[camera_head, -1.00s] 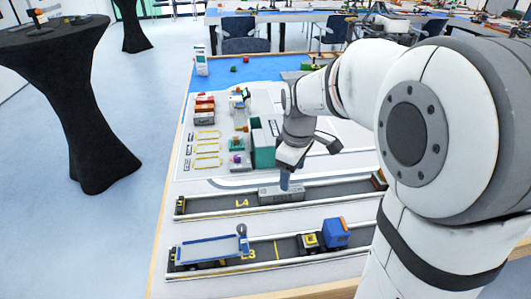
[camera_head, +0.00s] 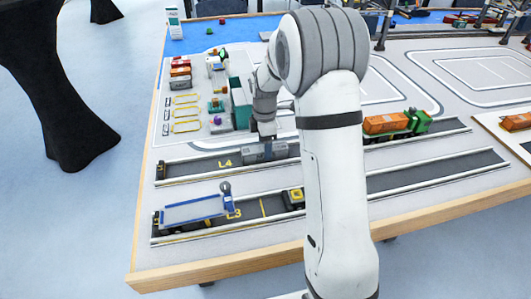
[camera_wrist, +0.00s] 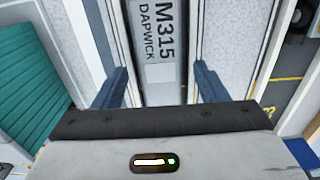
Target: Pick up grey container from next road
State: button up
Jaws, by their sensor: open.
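The grey container (camera_head: 262,153) lies on the dark road marked L4 (camera_head: 205,168). In the wrist view the grey container (camera_wrist: 162,40) shows its top with the lettering M315 DAPWICK. My gripper (camera_head: 268,145) is above the container in the head view, pointing down. In the wrist view my gripper (camera_wrist: 160,88) is open, with one blue finger on each side of the container and gaps between. Whether the fingertips reach below its top is hard to tell.
The L3 road (camera_head: 420,178) in front bears a blue flatbed trailer (camera_head: 195,210) and a yellow truck cab (camera_head: 293,198). An orange-loaded green truck (camera_head: 395,124) stands to the right. A teal block (camera_head: 241,103) stands close behind my gripper; it also shows in the wrist view (camera_wrist: 42,80).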

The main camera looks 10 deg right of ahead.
jog(key=shift+f, duration=0.8)
jog(key=shift+c, duration=0.4)
jog(key=c, duration=1.1)
